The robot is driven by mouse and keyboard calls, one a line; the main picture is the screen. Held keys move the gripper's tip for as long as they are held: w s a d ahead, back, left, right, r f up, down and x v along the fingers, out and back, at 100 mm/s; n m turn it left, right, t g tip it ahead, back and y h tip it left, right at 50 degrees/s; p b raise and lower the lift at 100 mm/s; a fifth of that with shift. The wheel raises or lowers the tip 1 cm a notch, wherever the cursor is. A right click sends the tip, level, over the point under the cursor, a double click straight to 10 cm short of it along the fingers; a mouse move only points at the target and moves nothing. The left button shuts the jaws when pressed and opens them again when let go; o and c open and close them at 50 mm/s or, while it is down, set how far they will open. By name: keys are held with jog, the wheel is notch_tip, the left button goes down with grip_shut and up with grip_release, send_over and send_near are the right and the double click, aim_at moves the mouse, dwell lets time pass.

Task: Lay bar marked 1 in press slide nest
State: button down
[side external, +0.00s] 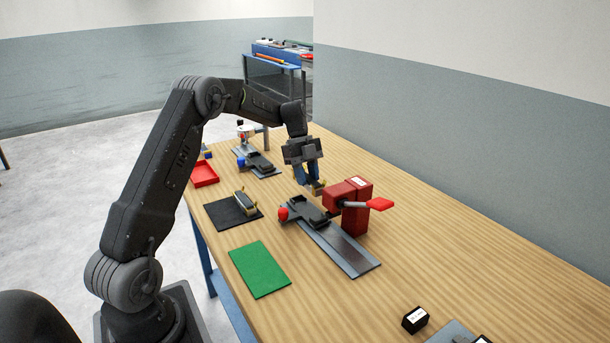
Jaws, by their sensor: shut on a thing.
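My gripper (310,180) is shut on a small brass-coloured bar (318,188), of which only a little shows below the fingers. It holds the bar above the table, behind the slide and just left of the red press (351,205). No number on the bar can be read. The press slide has a red knob (283,213) and a dark nest block (307,209) and sits on a long grey rail (349,252). The nest looks empty. Another brass-coloured bar (244,202) lies on a black mat (222,219); its marking is also unreadable.
A green mat (260,268) lies in front of the slide. A red tray (204,173) and a second fixture with a blue knob (242,162) stand further back. A black labelled block (415,320) is near the front.

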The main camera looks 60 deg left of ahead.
send_over(309, 212)
jog(key=a, duration=0.1)
jog(key=shift+w+a+f, duration=0.1)
jog(key=shift+f, duration=1.35)
jog(key=shift+a+f, duration=0.1)
jog(key=shift+f, duration=1.3)
jog(key=shift+f, duration=1.2)
jog(key=c, duration=0.7)
grip_release()
jog(key=shift+c, duration=0.2)
jog(key=shift+r, duration=0.1)
jog(key=v, duration=1.3)
jog(key=shift+a+r, duration=0.15)
jog(key=shift+r, duration=0.15)
